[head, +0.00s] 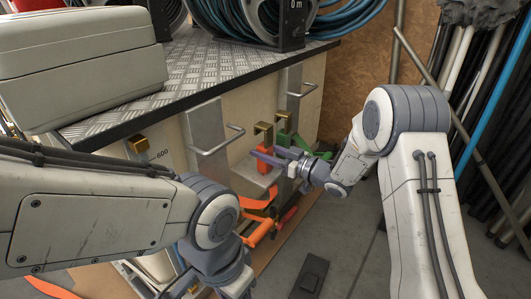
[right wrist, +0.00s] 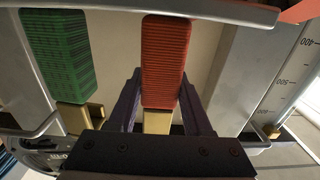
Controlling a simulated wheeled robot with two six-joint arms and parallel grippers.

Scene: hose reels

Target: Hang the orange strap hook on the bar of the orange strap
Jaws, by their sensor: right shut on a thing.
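The orange strap runs down the pale front of the box, its lower part (head: 258,201) below my right gripper. It shows in the right wrist view as a ribbed orange-red band (right wrist: 162,62). The brass orange strap hook (right wrist: 157,122) is at the band's end, between the purple fingers; in the head view it shows above the gripper (head: 263,128). My right gripper (head: 265,157) is shut on the strap at its hook end. I cannot tell whether the hook touches a bar. My left gripper (head: 238,287) is at the bottom edge, its fingertips out of frame.
A green strap (right wrist: 58,55) with a brass hook (right wrist: 75,115) is close beside. Steel brackets with protruding handles (head: 222,140) flank the straps. A grey case (head: 85,60) and hose reels stand on the box top. Poles (head: 490,80) lean at right. An orange handle (head: 262,232) is below.

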